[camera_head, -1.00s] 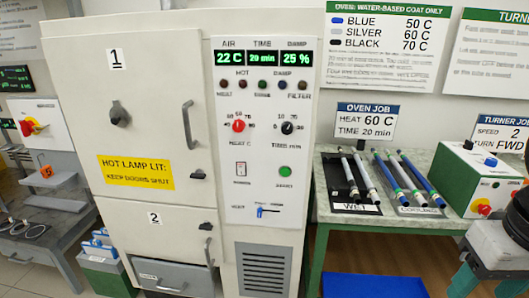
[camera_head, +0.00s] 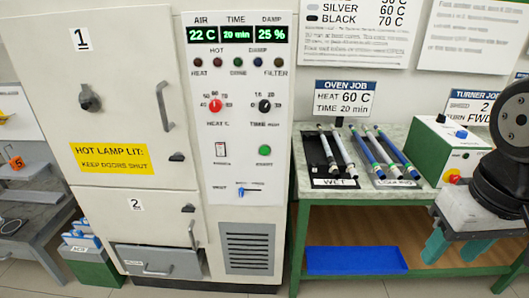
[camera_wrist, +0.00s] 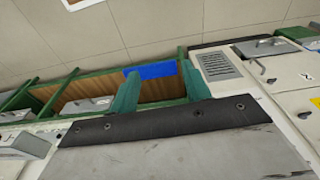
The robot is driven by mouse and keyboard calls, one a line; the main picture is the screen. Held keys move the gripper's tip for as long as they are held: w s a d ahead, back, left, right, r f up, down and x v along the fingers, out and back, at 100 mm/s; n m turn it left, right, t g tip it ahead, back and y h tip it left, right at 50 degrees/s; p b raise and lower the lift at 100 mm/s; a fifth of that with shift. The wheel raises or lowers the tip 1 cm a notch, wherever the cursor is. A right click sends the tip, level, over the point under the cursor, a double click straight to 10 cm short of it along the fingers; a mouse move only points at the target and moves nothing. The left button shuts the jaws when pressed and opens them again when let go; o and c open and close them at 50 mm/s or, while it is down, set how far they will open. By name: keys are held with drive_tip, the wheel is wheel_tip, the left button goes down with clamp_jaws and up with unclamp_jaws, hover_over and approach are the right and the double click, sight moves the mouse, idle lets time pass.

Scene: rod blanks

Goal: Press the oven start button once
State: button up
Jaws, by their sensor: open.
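The white oven (camera_head: 135,30) stands at the left, with its control panel (camera_head: 240,120) facing me. The round green button (camera_head: 265,150) sits at the panel's lower right; its small label is hard to read. Above it are a red heat knob (camera_head: 215,105) and a black time knob (camera_head: 265,106). The display (camera_head: 236,34) reads 22 C, 20 min and 25 %. My gripper (camera_head: 453,248) is at the lower right, well apart from the panel, open and empty. Its green fingers also show in the wrist view (camera_wrist: 160,88), pointing toward the workbench and floor.
A green-framed bench (camera_head: 405,200) stands right of the oven, with several rods, a job sign (camera_head: 345,98) and a green-white machine (camera_head: 452,155) on top. A blue tray (camera_head: 355,261) lies on its lower shelf. Oven door handles (camera_head: 163,106) stick out.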

clamp_jaws()
idle(1.5)
